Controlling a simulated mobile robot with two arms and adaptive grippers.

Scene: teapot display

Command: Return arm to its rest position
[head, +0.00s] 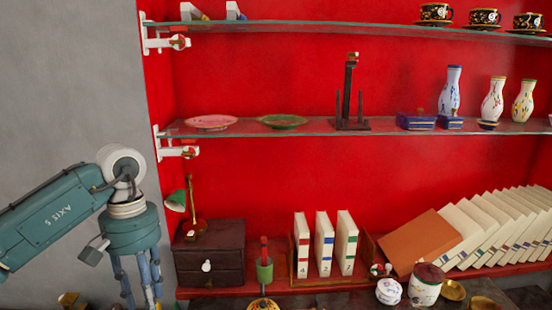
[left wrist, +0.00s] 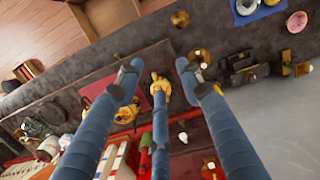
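My left arm (head: 60,215) comes in from the left in the head view. Its gripper (head: 138,285) hangs down at the lower left, in front of the grey wall and left of the dark drawer box; the fingertips are cut off or hard to see there. In the left wrist view the gripper (left wrist: 156,74) shows its blue fingers spread apart, with nothing clearly held between them. A golden object (left wrist: 160,88) shows by the middle fingertip; I cannot tell whether they touch. My right arm and gripper are not in view.
A dark drawer box (head: 209,262) with a green lamp (head: 177,200) stands just right of my left gripper. Glass shelves (head: 350,128) hold plates and vases. White books (head: 324,243) stand below. In the wrist view, small ornaments crowd a dark counter; grey floor (left wrist: 280,120) is clear at right.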

